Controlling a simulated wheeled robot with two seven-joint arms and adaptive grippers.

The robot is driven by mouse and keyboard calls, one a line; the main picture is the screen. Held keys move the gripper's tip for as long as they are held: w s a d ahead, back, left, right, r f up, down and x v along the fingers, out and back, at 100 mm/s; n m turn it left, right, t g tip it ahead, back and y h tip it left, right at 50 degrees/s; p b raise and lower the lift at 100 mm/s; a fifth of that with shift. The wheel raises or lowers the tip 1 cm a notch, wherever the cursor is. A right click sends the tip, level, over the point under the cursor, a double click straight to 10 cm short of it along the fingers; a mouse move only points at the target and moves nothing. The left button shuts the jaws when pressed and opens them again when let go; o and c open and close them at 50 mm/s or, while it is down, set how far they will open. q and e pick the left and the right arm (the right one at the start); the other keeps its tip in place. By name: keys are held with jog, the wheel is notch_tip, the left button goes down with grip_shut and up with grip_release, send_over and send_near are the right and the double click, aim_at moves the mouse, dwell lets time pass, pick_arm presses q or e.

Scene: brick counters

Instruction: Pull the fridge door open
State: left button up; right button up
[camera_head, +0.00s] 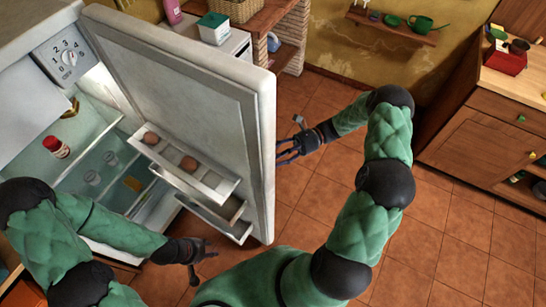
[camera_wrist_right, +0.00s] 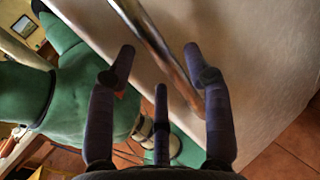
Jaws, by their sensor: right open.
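The white fridge door (camera_head: 205,85) stands wide open in the head view, its inner side and shelves facing me. The fridge body (camera_head: 25,100) is at the left, its lit interior exposed. My right gripper (camera_head: 284,150) is open beside the door's free edge, its fingertips partly hidden by the door. In the right wrist view, its spread fingers (camera_wrist_right: 160,75) face the door's outer face (camera_wrist_right: 255,60). The metal handle (camera_wrist_right: 155,45) runs diagonally there, passing behind one finger; contact is unclear. My left gripper (camera_head: 203,258) is below the door shelves, apart from them; its finger opening is unclear.
Two brown round items lie in the upper door shelf (camera_head: 205,180). A red-lidded jar (camera_head: 56,147) and glasses stand inside the fridge. A wooden cabinet (camera_head: 475,145) stands at the right. The tiled floor (camera_head: 440,240) between is clear.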

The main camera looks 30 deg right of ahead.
jog(key=d, duration=0.9)
jog(key=shift+w+d, duration=0.15)
jog(key=shift+d, duration=0.15)
